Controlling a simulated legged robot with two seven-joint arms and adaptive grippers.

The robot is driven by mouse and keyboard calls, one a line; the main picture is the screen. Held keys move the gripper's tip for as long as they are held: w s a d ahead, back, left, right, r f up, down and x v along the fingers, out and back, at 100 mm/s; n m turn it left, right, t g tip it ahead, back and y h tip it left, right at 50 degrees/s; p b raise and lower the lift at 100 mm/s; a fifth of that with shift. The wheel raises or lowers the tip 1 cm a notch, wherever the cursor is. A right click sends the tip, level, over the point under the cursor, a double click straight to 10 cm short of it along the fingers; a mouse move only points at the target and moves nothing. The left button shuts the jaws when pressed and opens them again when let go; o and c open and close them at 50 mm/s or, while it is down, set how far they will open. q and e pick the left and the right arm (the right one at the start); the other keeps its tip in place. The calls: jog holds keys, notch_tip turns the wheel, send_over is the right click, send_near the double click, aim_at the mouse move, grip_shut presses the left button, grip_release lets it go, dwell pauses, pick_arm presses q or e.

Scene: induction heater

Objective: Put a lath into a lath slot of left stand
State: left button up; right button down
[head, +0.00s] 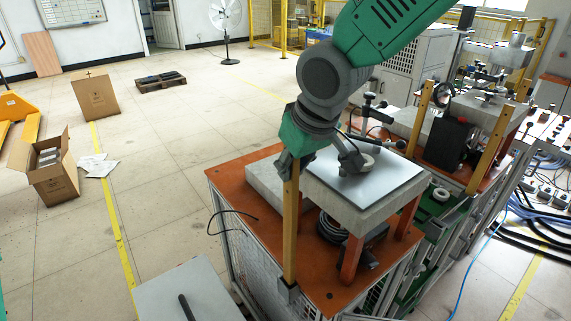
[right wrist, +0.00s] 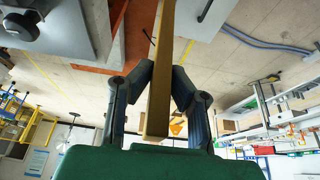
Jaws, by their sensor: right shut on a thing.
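My right gripper (head: 291,168) comes down from the top and is shut on a light wooden lath (head: 291,225). The lath is upright at the front corner of the left stand, which has an orange-brown top (head: 321,292). Its lower end meets a small grey slot bracket (head: 288,291) on that corner; how deep it sits cannot be told. In the right wrist view, both fingers (right wrist: 160,78) press the lath (right wrist: 159,110) from its two sides. My left gripper is not in view.
A light square plate (head: 385,190) on a raised block stands close to the right of the gripper. Another stand with upright laths (head: 419,118) is behind it on the right. A black cable (head: 232,212) loops off the left edge. The floor at left is mostly clear, with cardboard boxes (head: 95,95).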

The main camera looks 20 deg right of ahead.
jog(key=shift+w+d+f, duration=0.15)
jog(key=shift+d, duration=0.15)
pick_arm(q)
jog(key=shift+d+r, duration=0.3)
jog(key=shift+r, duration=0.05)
pick_arm(e)
jog(key=shift+s+d, duration=0.15)
jog(key=shift+s, duration=0.05)
dwell(0.3)
pick_arm(q)
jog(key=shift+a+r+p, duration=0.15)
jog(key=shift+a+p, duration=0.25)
jog(key=shift+p, duration=0.1)
pick_arm(e)
jog(key=shift+a, duration=0.7)
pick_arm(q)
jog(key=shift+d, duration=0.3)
pick_arm(e)
jog(key=shift+d, duration=0.3)
